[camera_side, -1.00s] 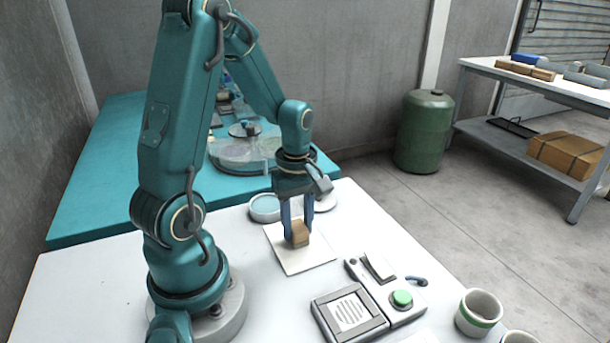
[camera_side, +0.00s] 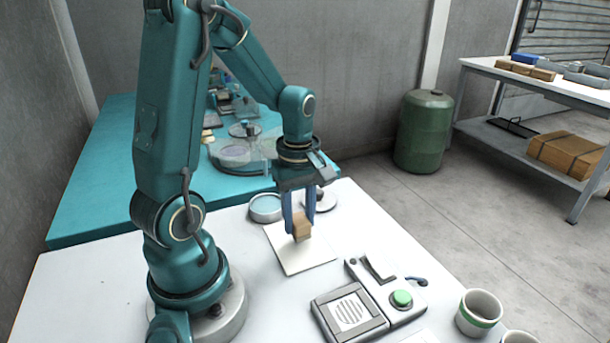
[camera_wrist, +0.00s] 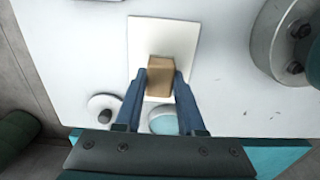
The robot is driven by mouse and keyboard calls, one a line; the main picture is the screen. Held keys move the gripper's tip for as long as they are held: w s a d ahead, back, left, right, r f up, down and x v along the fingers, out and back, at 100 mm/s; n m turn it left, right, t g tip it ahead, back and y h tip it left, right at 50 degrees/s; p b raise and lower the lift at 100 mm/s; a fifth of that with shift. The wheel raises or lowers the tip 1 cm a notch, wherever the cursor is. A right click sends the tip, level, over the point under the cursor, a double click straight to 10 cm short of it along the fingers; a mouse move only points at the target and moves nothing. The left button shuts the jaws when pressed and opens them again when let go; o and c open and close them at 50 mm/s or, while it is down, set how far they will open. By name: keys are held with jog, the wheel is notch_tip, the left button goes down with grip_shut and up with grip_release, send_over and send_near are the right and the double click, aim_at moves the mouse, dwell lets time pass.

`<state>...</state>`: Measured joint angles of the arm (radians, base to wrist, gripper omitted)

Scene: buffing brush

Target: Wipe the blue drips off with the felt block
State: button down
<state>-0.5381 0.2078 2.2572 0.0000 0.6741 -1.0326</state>
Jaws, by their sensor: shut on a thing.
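My gripper (camera_side: 302,230) is shut on a tan felt block (camera_side: 303,226) and holds it over a white sheet (camera_side: 306,257) on the table. In the wrist view the block (camera_wrist: 160,78) sits between the two blue fingers, above the sheet (camera_wrist: 165,33). I cannot tell whether the block touches the sheet. No blue drips show on the visible part of the sheet; the part under the block is hidden.
A round dish with a pale blue inside (camera_side: 266,207) and a round grey-white piece with a knob (camera_side: 320,200) stand behind the sheet. A device with a green button (camera_side: 401,299) is in front on the right. A green-banded cup (camera_side: 479,312) stands near the right edge.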

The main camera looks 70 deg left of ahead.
aim_at(300, 218)
jog(key=shift+r, duration=2.85)
jog(key=shift+s, duration=0.1)
jog(key=shift+r+m, duration=0.2)
jog(key=shift+m, duration=0.1)
jog(key=w+a+r, duration=0.2)
jog(key=a, duration=0.6)
jog(key=w+d+f, duration=0.4)
jog(key=w+d, duration=0.1)
jog(key=w+d+f, duration=0.2)
jog(key=w+f, duration=0.1)
jog(key=shift+d, duration=0.15)
jog(key=shift+f, duration=1.95)
